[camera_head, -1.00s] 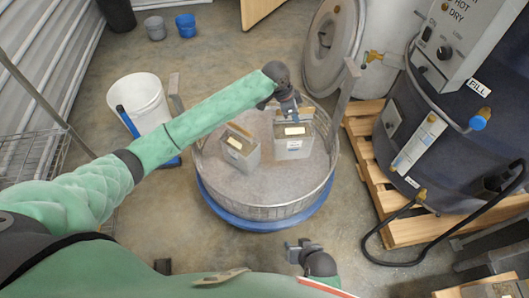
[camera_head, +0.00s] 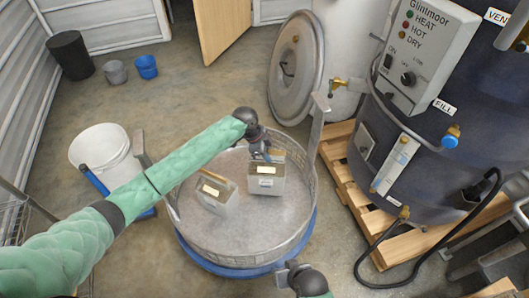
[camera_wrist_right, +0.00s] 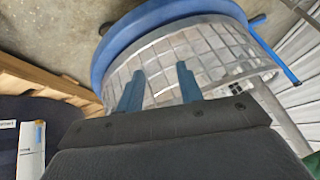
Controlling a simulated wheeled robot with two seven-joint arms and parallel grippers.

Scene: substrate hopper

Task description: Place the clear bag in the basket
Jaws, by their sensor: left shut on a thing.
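The basket (camera_head: 292,240) is a round wire-mesh one with two upright metal handles, on a blue round base. Two clear, greyish bags with tan tops and pale labels are inside its rim. My left gripper (camera_head: 266,156) is shut on the top of the right-hand clear bag (camera_head: 266,183). That bag is upright; I cannot tell whether it touches the basket floor. The other clear bag (camera_head: 214,196) stands slightly tilted to its left. My right gripper (camera_head: 284,273) is low, outside the basket's near side. In the right wrist view its blue fingers (camera_wrist_right: 160,88) are apart and empty, facing the mesh wall.
A white bucket (camera_head: 100,150) stands left of the basket. A dark tank (camera_head: 430,130) on a wooden pallet (camera_head: 345,190) stands right, with a black hose. A round metal lid (camera_head: 297,65) leans behind. Small buckets (camera_head: 147,67) are far left.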

